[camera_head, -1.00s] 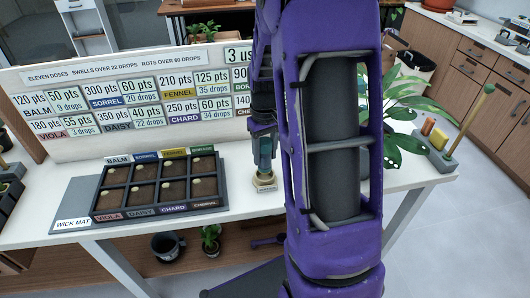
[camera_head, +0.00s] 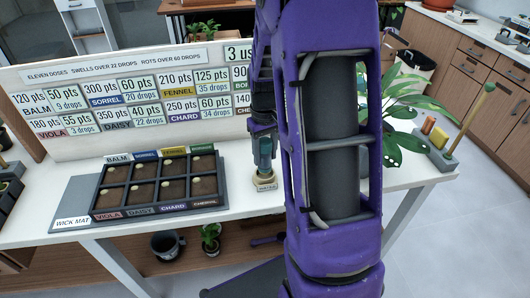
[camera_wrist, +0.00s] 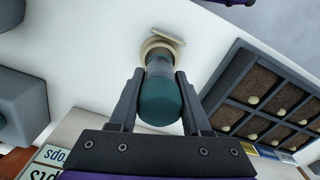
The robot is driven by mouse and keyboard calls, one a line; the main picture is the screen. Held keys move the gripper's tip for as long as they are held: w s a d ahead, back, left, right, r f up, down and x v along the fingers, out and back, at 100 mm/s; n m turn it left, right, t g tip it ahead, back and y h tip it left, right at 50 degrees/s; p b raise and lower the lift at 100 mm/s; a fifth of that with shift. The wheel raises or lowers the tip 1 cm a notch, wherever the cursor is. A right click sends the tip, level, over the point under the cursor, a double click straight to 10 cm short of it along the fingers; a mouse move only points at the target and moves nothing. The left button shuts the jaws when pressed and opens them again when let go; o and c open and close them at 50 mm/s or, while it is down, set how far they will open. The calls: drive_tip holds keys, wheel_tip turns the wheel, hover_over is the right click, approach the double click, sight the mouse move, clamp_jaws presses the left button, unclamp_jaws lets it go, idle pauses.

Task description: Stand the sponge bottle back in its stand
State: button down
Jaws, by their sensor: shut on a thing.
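The sponge bottle (camera_head: 265,153) is a teal bottle, upright at the right of the seed tray in the head view. Its stand (camera_head: 263,185) is a small cream round holder with a label on its front. In the wrist view, the bottle (camera_wrist: 160,98) is between the two fingers of my gripper (camera_wrist: 160,92), and the stand (camera_wrist: 160,46) shows as a cream ring around its far end. My gripper (camera_head: 264,137) is shut on the bottle from above. The bottle's lower end appears to be in the stand; the exact seating depth is hidden.
A dark seed tray (camera_head: 157,184) with several soil cells sits on the wick mat (camera_head: 75,205) to the left. A sign board (camera_head: 140,100) stands behind. A leafy plant (camera_head: 400,110) and a tool holder (camera_head: 432,150) are to the right. The white tabletop is clear in front of the stand.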

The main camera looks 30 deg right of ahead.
sight(265, 141)
drive_tip(key=shift+f+b, duration=1)
drive_tip(key=shift+f, duration=0.55)
unclamp_jaws()
drive_tip(key=shift+r, duration=0.15)
drive_tip(key=shift+r+p, duration=3.05)
drive_tip(key=shift+r, duration=0.85)
